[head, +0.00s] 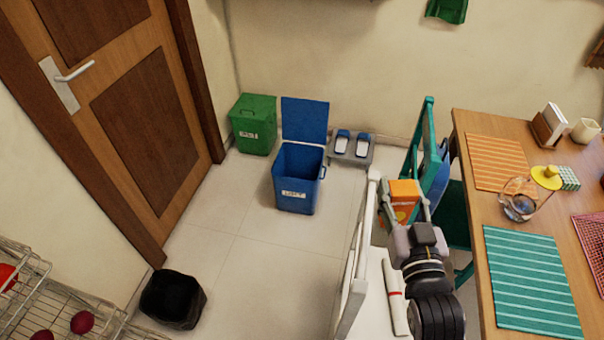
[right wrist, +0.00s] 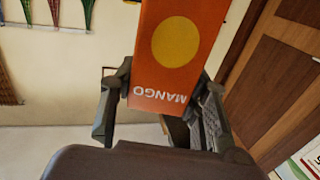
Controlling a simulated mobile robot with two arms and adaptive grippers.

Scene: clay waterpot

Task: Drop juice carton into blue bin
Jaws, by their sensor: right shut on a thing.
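An orange juice carton (head: 403,194) is held by my right gripper (head: 407,207) at the right of the head view. In the right wrist view the carton (right wrist: 178,55) shows the word MANGO upside down and a yellow disc, between the two fingers of my right gripper (right wrist: 163,100). The blue bin (head: 297,182) stands on the floor near the back wall with its lid raised. The carton is to the right of the bin and apart from it. My left gripper is not in view.
A green bin (head: 254,124) with a closed lid stands left of the blue bin. Blue-and-white slippers (head: 351,146) lie to its right. A black bin (head: 172,298) is near the door (head: 125,100). A wooden table (head: 470,125) and a teal chair (head: 424,140) stand at right.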

